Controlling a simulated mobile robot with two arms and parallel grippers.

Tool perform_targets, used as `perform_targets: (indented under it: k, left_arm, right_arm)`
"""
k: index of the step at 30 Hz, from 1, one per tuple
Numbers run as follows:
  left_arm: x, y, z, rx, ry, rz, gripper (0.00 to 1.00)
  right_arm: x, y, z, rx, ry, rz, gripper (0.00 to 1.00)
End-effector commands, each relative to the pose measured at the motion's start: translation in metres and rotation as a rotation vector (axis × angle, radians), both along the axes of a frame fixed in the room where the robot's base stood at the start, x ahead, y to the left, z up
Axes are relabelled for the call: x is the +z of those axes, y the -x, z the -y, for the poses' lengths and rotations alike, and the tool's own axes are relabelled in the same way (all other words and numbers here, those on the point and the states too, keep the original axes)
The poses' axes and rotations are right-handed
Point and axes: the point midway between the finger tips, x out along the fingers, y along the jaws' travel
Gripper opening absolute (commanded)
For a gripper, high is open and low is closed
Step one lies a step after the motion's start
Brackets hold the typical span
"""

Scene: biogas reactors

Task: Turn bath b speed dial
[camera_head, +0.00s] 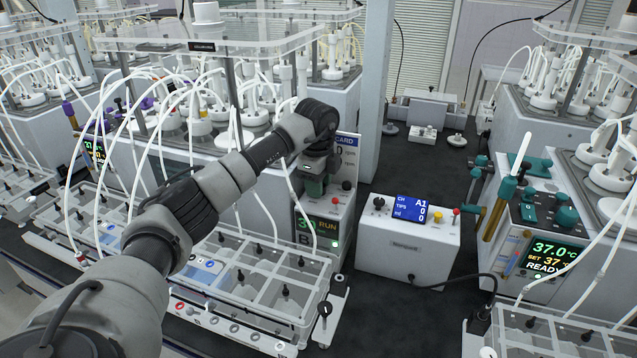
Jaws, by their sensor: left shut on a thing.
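The bath b control unit (328,235) stands centre, its front display partly covered by my arm; "3", "RUN" and part of a "B" can be read. My left arm reaches in from the lower left, and my left gripper (316,178) points down over the top of this unit. The gripper is shut on a dark green speed dial (314,188), mostly hidden by the fingers. A red knob and a dark knob sit beside it on the unit. My right gripper is out of view.
A white box with a blue screen (411,208) stands to the right. Farther right is another bath unit (546,255) showing 37.0 °C and READY. Clear-walled trays (262,272) and white tubes crowd the left. Dark bench between the units is partly free.

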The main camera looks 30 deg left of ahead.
Motion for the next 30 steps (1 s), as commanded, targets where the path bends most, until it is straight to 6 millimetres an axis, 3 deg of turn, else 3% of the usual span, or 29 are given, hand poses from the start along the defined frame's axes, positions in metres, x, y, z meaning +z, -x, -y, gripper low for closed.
perform_targets:
  k: [7, 16, 17, 21, 30]
  left_arm:
    - [0.0015, -0.0005, -0.0002, -0.186, 0.0, 0.001, 0.12]
    - [0.001, -0.0009, 0.0, -0.206, 0.001, 0.002, 0.12]
    - [0.0011, -0.0008, 0.0, -0.206, 0.001, 0.003, 0.37]
    - [0.0009, -0.0008, 0.0, -0.205, 0.001, 0.002, 0.58]
    - [0.0014, -0.0006, 0.0, -0.205, 0.001, 0.001, 0.61]
  right_arm:
    - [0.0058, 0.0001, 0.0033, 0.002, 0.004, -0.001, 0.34]
    - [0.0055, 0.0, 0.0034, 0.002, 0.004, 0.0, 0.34]
    - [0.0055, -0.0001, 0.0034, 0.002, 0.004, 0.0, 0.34]
    - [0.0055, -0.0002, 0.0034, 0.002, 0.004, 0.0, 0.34]
    - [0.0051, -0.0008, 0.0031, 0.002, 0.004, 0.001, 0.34]
